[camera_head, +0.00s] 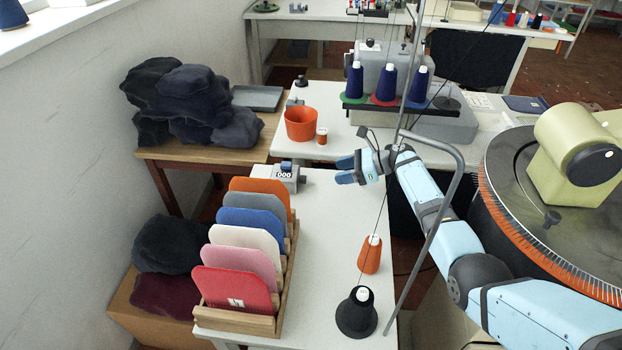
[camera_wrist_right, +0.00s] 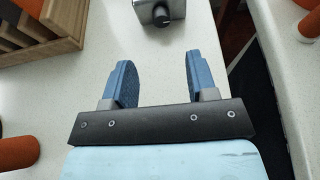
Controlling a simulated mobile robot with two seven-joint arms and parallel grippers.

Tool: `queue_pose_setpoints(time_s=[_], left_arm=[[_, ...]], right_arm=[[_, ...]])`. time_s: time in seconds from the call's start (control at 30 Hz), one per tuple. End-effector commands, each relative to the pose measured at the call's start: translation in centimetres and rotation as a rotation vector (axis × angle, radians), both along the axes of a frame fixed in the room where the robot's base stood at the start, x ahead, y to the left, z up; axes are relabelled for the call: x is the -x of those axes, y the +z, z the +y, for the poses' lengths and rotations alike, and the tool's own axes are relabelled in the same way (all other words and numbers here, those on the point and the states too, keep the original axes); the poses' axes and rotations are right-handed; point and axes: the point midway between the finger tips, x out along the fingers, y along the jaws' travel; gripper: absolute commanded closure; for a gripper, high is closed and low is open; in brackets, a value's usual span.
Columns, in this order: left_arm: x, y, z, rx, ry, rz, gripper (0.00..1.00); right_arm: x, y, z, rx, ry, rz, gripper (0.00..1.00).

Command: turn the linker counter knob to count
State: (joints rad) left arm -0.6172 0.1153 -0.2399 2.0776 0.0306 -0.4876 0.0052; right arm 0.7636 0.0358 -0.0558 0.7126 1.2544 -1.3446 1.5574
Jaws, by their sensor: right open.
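In the right wrist view the grey box (camera_wrist_right: 158,3) is cut off by the top edge. Its dark round knob (camera_wrist_right: 161,17) faces my gripper. My right gripper (camera_head: 345,171) is right of the box in the head view, with its two blue fingers pointing at it. In the wrist view the gripper (camera_wrist_right: 157,72) is open and empty, apart from the knob. My left gripper is not in view.
A wooden rack (camera_head: 288,268) of coloured cards stands close in front of the counter. An orange pot (camera_head: 300,124) and a small orange spool (camera_head: 322,136) stand behind it. An orange cone (camera_head: 370,254) and a black-based spool (camera_head: 357,313) stand nearer. A bent metal rod (camera_head: 439,222) rises beside my right arm.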

Motion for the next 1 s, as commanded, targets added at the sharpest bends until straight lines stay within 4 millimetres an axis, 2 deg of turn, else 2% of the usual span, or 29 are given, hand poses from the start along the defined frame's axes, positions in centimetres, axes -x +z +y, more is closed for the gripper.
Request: queue_pose_setpoints(time_s=[0.2,0.43,0.63,0.9,0.93,1.0], left_arm=[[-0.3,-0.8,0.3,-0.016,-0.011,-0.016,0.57],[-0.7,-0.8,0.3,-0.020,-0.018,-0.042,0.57],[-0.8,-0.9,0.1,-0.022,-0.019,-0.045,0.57],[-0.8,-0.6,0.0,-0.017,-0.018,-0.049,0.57],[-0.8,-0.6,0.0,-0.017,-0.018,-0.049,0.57],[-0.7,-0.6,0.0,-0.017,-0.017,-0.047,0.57]], right_arm=[[-0.9,-2.1,4.5,0.000,0.001,0.001,0.47],[-1.6,-3.5,7.9,-0.001,0.000,0.000,0.47],[-1.8,-3.9,9.0,0.001,-0.001,0.001,0.47],[-1.8,-3.9,9.1,0.001,-0.001,0.001,0.47],[-1.8,-3.9,9.1,0.001,-0.001,0.001,0.52],[-1.8,-3.9,9.1,0.001,-0.001,0.001,0.68]])
